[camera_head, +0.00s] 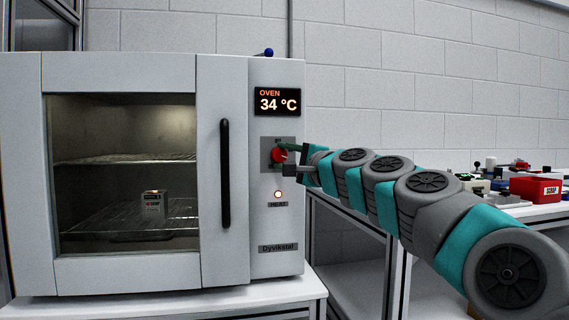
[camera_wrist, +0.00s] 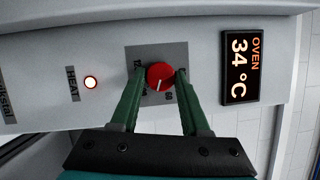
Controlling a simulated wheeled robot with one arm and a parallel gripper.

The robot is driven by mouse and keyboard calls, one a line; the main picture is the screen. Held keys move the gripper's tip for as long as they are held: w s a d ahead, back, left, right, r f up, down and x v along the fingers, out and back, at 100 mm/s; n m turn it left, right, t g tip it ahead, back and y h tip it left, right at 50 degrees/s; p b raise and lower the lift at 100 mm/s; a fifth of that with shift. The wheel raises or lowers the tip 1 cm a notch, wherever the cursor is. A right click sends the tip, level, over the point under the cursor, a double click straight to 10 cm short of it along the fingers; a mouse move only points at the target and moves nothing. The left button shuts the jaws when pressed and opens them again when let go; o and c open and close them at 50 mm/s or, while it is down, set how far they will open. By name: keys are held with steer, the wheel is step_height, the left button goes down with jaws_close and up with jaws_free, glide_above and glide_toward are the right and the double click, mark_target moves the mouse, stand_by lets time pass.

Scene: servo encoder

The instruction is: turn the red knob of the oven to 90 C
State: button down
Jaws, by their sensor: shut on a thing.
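The oven (camera_head: 220,215) stands on a white table at left, its door closed. Its red knob (camera_head: 279,155) is on the front panel below the display (camera_head: 278,101), which reads 34 °C. In the wrist view the red knob (camera_wrist: 160,76) sits between the two green fingers of my gripper (camera_wrist: 161,80), which is shut on it. The knob has a white pointer line; the scale around it is partly hidden by the fingers. My gripper (camera_head: 284,156) reaches the knob from the right in the head view. The HEAT lamp (camera_head: 278,194) is lit.
A black vertical door handle (camera_head: 225,173) is left of the knob. A small box (camera_head: 153,204) sits on the lower rack inside the oven. At right, a red SCRAP bin (camera_head: 536,188) and other items stand on another table.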

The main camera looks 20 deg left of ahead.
steer(key=m+b, duration=0.1)
steer(key=m, duration=0.1)
steer(key=m+t+b, duration=0.1)
steer(key=m, duration=0.1)
steer(key=shift+a+f+t+b, duration=0.15)
steer(key=shift+f+t+b, duration=0.15)
steer(key=shift+f+b, duration=0.1)
steer(key=shift+r+m+t+b, duration=0.1)
steer(key=shift+m+t+b, duration=0.35)
steer(key=shift+m, duration=0.95)
steer(key=shift+c, duration=1.9)
jaws_free()
steer(key=shift+r, duration=0.1)
steer(key=shift+s, duration=0.1)
steer(key=b+v, duration=0.2)
steer(key=v, duration=0.5)
steer(key=shift+s+d+f, duration=0.2)
steer(key=shift+d+f, duration=0.05)
